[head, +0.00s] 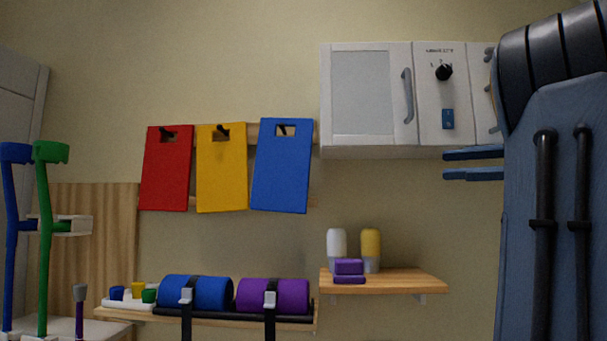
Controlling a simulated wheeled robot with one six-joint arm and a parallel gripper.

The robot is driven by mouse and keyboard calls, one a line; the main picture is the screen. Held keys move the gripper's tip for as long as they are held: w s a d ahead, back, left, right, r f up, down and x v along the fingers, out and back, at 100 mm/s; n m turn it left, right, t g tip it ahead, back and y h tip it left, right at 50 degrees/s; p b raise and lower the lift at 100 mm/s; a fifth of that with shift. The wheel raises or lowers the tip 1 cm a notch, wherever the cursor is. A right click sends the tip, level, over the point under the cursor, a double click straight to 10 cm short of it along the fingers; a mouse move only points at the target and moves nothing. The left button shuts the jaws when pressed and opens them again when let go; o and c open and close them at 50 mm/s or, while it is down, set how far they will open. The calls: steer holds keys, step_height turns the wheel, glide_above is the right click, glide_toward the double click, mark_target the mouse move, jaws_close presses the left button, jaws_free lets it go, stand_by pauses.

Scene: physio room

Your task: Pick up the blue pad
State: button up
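The blue pad (281,172) is a flat board with a slot near its top. It hangs on the wall, the rightmost of three pads, slightly tilted, with a peg showing in its slot. My gripper (474,164) is at the right, pointing left, with two blue fingers and a gap between them. It is open and empty, well to the right of the blue pad and just below the white cabinet in the picture.
A yellow pad (221,172) and a red pad (166,175) hang left of it. A white cabinet (362,148) is at upper right. Below are a small shelf (410,281) with bottles and purple blocks, and blue (195,291) and purple rolls (290,296). Crutches (45,240) stand left.

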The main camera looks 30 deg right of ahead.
steer(key=w+m+y, duration=0.1)
steer(key=w+m, duration=0.1)
steer(key=w, duration=0.6)
steer(key=m+g+y, duration=0.3)
steer(key=g, duration=0.1)
glide_toward(281, 182)
steer(key=shift+m+g+y, duration=0.3)
steer(key=shift+m+y, duration=0.1)
steer(key=shift+m, duration=0.5)
steer(key=w+a, duration=0.1)
steer(key=w, duration=0.1)
steer(key=w+a+p, duration=0.1)
steer(key=w, duration=0.1)
steer(key=shift+a, duration=0.25)
steer(key=p+x, duration=0.2)
steer(key=x, duration=0.3)
steer(key=shift+w+a, duration=0.15)
steer(key=shift+a, duration=0.25)
jaws_close()
